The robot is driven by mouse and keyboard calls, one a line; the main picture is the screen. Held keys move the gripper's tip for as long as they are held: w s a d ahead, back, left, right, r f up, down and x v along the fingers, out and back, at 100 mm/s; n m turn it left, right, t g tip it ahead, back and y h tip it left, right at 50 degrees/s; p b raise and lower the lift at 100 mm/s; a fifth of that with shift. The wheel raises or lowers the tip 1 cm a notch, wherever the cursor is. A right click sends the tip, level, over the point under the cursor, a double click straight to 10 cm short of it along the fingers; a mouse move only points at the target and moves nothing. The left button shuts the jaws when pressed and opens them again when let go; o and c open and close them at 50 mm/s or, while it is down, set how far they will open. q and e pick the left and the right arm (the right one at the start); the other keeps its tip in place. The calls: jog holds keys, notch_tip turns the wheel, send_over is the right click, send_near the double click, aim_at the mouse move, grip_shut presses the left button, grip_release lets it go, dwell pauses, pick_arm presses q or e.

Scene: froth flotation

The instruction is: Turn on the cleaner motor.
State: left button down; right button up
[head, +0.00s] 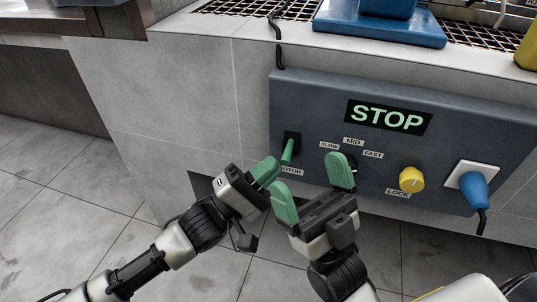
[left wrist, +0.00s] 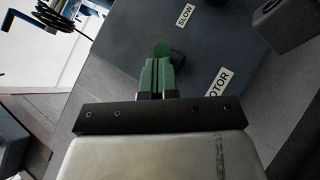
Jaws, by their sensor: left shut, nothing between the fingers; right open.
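A grey control panel (head: 310,95) carries a green toggle lever (head: 288,151) in a dark slot, above a partly covered label ending in "OTOR" (head: 291,172). My left gripper (head: 264,172) is shut and empty, its green fingertips just below and left of the lever. In the left wrist view the shut fingers (left wrist: 157,76) point at the lever's round green end (left wrist: 161,50); I cannot tell whether they touch. My right gripper (head: 313,187) is open and empty in front of the panel, one finger partly covering a dark speed knob. A display (head: 388,117) reads STOP in green.
A yellow knob (head: 411,179) above a LOCK label and a blue plug (head: 474,189) in a white socket sit right on the panel. A blue machine base (head: 380,27) stands on the tiled ledge above. A black cable (head: 277,35) hangs over the ledge. Tiled floor is clear at left.

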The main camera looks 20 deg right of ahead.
pick_arm(q)
jog(key=r+n+y+p, duration=0.1)
jog(key=r+n+p, duration=0.1)
jog(key=p, duration=0.4)
jog(key=shift+s+t+y, duration=0.15)
jog(key=shift+t+y, duration=0.15)
jog(key=shift+y, duration=0.1)
pick_arm(e)
jog(key=w+d+f+g+h, duration=0.1)
jog(key=f+g+h, duration=0.1)
jog(key=f+g, duration=0.5)
jog(key=w+d+f+g+h, duration=0.1)
jog(key=w+f+g+h, duration=0.1)
jog(key=f+g, duration=0.5)
jog(key=shift+w+f+g+h, duration=0.25)
jog(key=shift+f+g+h, duration=0.1)
jog(key=shift+g+h, duration=0.45)
pick_arm(q)
jog(key=p+v, duration=0.1)
jog(key=v, duration=0.9)
jog(key=shift+a, duration=0.35)
pick_arm(e)
jog(key=shift+s+d+f+m+g+h, duration=0.15)
jog(key=shift+s+d+f+g+h, duration=0.1)
jog(key=shift+s+f+g, duration=0.3)
jog(key=shift+s+d+f+m+g+h, duration=0.15)
jog(key=shift+s+d+f+g, duration=0.1)
jog(key=shift+s+f+g, duration=0.25)
